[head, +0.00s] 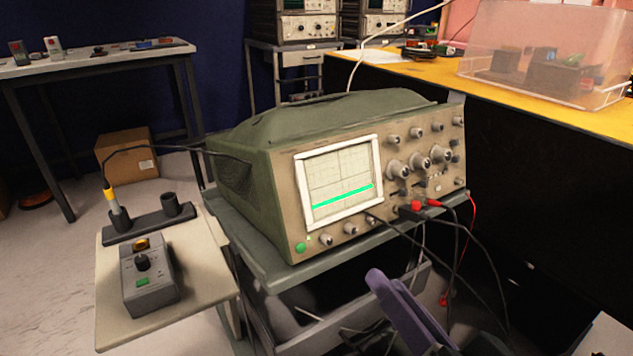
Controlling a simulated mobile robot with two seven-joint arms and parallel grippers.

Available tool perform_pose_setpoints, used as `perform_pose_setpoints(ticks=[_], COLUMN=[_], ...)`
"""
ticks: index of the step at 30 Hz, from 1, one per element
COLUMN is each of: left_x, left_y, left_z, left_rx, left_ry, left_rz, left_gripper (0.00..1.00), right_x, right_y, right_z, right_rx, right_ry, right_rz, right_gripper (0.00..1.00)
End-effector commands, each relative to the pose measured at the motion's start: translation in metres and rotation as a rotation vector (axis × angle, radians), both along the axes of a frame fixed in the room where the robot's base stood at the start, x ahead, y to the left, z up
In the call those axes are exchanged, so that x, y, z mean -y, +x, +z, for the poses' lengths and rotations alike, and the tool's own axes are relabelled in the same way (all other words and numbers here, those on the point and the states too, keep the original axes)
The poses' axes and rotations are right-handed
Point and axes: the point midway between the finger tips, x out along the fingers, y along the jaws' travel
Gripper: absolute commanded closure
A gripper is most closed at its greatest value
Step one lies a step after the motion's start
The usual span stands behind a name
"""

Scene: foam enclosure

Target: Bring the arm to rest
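My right gripper (393,283) shows at the bottom edge, right of centre, as purple finger parts with dark links around them. Its fingers lie close together and are partly cut off by the frame, so I cannot tell if it is open or shut. It appears in front of the lower part of the cart (285,275), and I see nothing held in it. My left gripper is not in view.
A green-cased oscilloscope (345,180) with leads sits on the cart. A small control box (147,280) and a holder with a yellow-collared probe (111,200) are on a side shelf (115,325). A yellow bench (600,122) is at right, a cardboard box (125,157) at left.

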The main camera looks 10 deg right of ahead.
Motion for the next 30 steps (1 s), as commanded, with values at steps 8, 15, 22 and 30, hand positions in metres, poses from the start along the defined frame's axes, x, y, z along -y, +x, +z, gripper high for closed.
perform_pose_setpoints(ticks=[8,15,22,30], left_x=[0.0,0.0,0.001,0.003], left_y=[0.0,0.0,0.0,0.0], left_z=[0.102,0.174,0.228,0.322], left_rx=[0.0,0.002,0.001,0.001], left_ry=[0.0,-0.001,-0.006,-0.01], left_rz=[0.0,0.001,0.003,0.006], left_gripper=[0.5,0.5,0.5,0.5], right_x=[-0.023,0.008,0.054,0.053], right_y=[-0.027,-0.092,-0.159,-0.159], right_z=[0.088,0.151,0.22,0.312], right_rx=[-0.306,-0.672,-0.986,-0.989], right_ry=[-0.293,-0.605,-0.782,-0.779], right_rz=[0.279,0.454,0.511,0.515], right_gripper=[0.7,0.7,0.7,0.7])
